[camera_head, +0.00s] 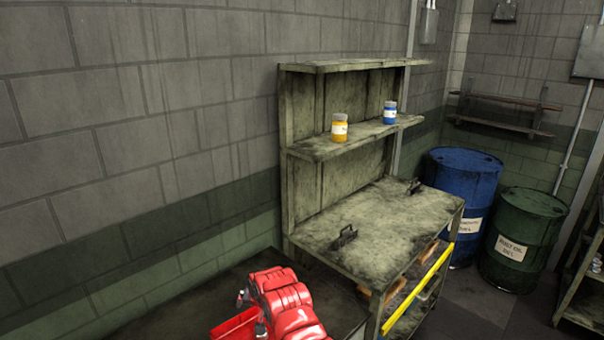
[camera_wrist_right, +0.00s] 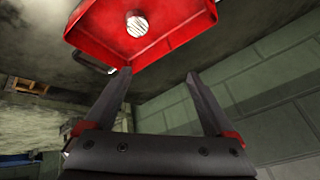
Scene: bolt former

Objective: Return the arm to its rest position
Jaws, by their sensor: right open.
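My right arm (camera_head: 285,300), red, comes in at the bottom of the head view. Its gripper is largely hidden there. In the right wrist view my right gripper (camera_wrist_right: 157,74) is open, with its two dark fingers wide apart and nothing between them. A red tray (camera_wrist_right: 192,40) lies beyond the fingertips, with a white ribbed round object (camera_wrist_right: 137,26) in it. The red tray also shows partly in the head view (camera_head: 234,324), beside the arm. My left gripper is in neither view.
A worn workbench (camera_head: 375,225) with dark handles has a shelf holding a yellow jar (camera_head: 339,130) and a blue jar (camera_head: 390,115). A blue barrel (camera_head: 462,185) and a green barrel (camera_head: 519,255) stand to the right. A block wall runs along the left.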

